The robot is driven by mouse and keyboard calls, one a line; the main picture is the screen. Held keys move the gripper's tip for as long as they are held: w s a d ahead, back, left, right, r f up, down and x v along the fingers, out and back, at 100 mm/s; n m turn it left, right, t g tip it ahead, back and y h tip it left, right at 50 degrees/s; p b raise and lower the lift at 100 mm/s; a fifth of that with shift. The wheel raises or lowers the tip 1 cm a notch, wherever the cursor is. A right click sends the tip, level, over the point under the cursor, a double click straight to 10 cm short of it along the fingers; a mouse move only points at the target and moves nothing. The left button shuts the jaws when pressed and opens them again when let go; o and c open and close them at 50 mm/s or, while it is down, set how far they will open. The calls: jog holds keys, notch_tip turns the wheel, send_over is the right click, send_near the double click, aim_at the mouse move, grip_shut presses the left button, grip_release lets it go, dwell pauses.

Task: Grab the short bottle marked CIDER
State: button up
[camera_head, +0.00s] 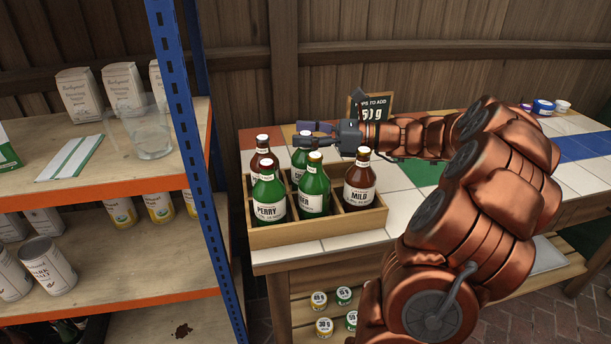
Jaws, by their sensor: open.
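A wooden crate (320,229) on the tiled table holds several bottles. In its front row, the middle green bottle (314,186) has a pale cap and a label whose readable end is "DER", consistent with CIDER. A green PERRY bottle (268,193) stands at its left and a brown MILD bottle (359,182) at its right. Behind them are a brown bottle (262,153) and a green bottle (301,160), their labels mostly hidden. My gripper (303,134) is open, points left and shows at the back row's bottle tops, beyond the front-row bottles. I see nothing held between its fingers.
At left, a shelf with a blue post (184,110) stands close to the crate, holding bags, a glass pitcher (151,135) and cans. A dark sign (371,104) stands behind my gripper. Small jars (344,295) sit on the shelf under the table.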

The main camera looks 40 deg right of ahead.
jog(key=shift+c, duration=0.2)
grip_shut()
dwell(0.3)
